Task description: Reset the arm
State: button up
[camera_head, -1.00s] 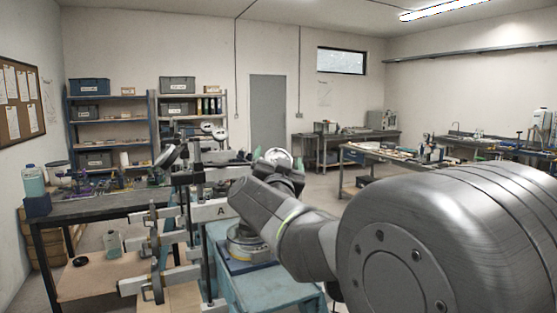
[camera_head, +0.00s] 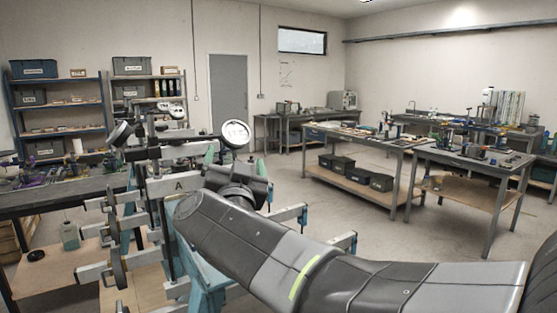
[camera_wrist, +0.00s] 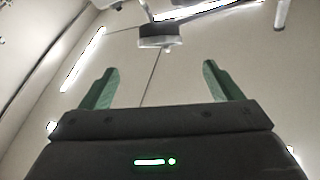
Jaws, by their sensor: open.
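My gripper (camera_wrist: 158,85) shows in the wrist view with its two green fingers spread wide and nothing between them. The wrist view looks up at the ceiling and its bright lights. In the head view my grey arm reaches from the lower right toward the lever frame. The gripper end is largely hidden behind my own wrist there; green finger parts show beside the round white dial.
A dark workbench (camera_head: 60,199) with items stands at the left. Shelves (camera_head: 60,108) with bins line the back wall. Tables (camera_head: 481,169) with tools stand at the right, with dark boxes (camera_head: 357,172) on a lower shelf. The floor between (camera_head: 330,212) is open.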

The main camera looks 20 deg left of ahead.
aim_at(236, 134)
jog(key=p+x, duration=0.2)
jog(key=x, duration=1.2)
jog(key=shift+w, duration=0.15)
jog(key=shift+f, duration=0.15)
jog(key=shift+d, duration=0.1)
